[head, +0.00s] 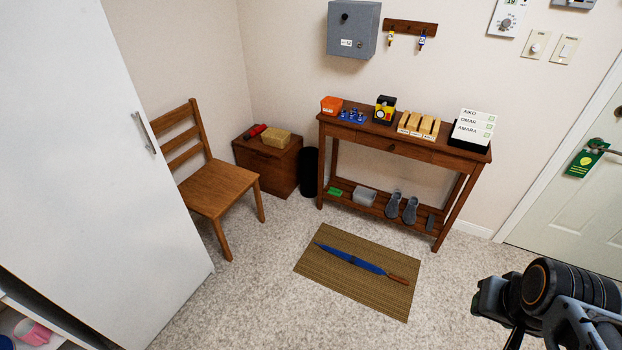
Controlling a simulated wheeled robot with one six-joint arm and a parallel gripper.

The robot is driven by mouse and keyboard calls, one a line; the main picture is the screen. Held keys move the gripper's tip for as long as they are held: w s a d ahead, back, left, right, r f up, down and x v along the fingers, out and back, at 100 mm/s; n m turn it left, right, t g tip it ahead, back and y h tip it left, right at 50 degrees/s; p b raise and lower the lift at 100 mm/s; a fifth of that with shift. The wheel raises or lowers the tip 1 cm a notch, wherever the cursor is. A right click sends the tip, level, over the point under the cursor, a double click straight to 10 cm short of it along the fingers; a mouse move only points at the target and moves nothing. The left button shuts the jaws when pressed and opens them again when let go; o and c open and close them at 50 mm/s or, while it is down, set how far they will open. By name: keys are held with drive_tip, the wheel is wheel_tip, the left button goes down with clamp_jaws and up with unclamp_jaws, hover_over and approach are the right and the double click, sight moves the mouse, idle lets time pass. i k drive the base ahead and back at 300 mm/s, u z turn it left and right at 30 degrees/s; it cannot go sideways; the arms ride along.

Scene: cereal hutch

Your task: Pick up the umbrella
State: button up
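A closed blue umbrella (352,260) lies on a brown woven mat (342,295) on the floor. Its brown handle points to the lower right and its thin tip to the upper left. My gripper (490,300) is at the lower right, dark and partly cut off by the picture's edge, with my arm around it. It is apart from the umbrella, to its right. I cannot make out whether its fingers are open or shut.
A wooden console table (395,148) stands behind the mat, with small items on top and shoes on its lower shelf. A wooden chair (215,185), a chest (268,165) and a white cabinet (90,150) are at the left. Carpet around the mat is clear.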

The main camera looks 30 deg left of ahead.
sight(352, 259)
drive_tip(key=u, duration=0.45)
drive_tip(key=i, duration=2)
drive_tip(key=z, duration=0.05)
